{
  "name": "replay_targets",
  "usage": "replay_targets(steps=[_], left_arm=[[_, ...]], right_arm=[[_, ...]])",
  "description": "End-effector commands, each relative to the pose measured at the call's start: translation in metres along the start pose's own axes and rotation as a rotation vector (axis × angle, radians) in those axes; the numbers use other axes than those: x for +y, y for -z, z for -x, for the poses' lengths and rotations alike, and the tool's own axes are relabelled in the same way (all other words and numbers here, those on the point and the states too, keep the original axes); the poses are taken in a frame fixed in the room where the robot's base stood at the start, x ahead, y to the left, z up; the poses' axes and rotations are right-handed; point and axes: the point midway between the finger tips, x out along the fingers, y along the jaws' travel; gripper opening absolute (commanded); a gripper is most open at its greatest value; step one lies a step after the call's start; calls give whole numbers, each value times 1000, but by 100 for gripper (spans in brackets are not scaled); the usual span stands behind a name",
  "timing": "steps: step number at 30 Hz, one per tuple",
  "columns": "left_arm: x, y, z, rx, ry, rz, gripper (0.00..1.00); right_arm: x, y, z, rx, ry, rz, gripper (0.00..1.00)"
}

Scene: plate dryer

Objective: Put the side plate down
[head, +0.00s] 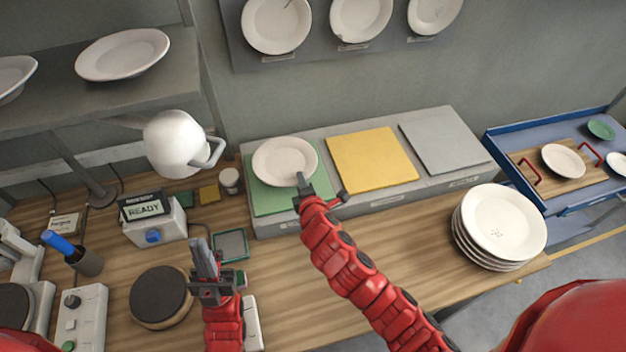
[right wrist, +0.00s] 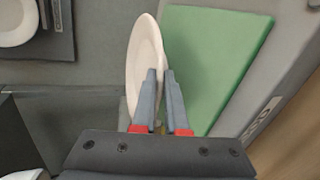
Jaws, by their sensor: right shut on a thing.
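The white side plate (head: 278,158) is held at its near rim by my right gripper (head: 302,181), over the green pad (head: 275,200) on the grey ledge. In the right wrist view the plate (right wrist: 146,60) shows nearly edge-on between the fingers of my right gripper (right wrist: 165,88). The green pad (right wrist: 215,62) lies to its right there. I cannot tell whether the plate touches the pad. My left gripper (head: 204,255) is apart from the plate, above the wooden counter; its finger gap is unclear.
A yellow pad (head: 372,160) and a grey pad (head: 445,145) lie bare to the right. A plate stack (head: 503,222) stands at the counter's right. A white lamp (head: 176,143) hangs just left of the green pad. A READY box (head: 152,222) and a black disc (head: 161,297) are at left.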

Motion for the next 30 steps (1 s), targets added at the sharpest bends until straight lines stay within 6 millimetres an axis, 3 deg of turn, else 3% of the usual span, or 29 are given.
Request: replay_targets(steps=[1,7,19,20,21,30], left_arm=[[0,0,-2,0,0,0,0],[1,-3,19,0,0,0,0],[1,-4,21,0,0,0,0],[1,-4,20,0,0,0,0],[1,-3,20,0,0,0,0],[1,-3,19,0,0,0,0]], right_arm=[[2,-1,-1,1,-2,0,0],[-29,2,-17,8,-3,5,0],[-33,3,-20,11,-6,6,0],[-33,3,-19,11,-5,5,14],[-32,3,-19,11,-5,5,21],[-32,2,-19,10,-3,5,23]])
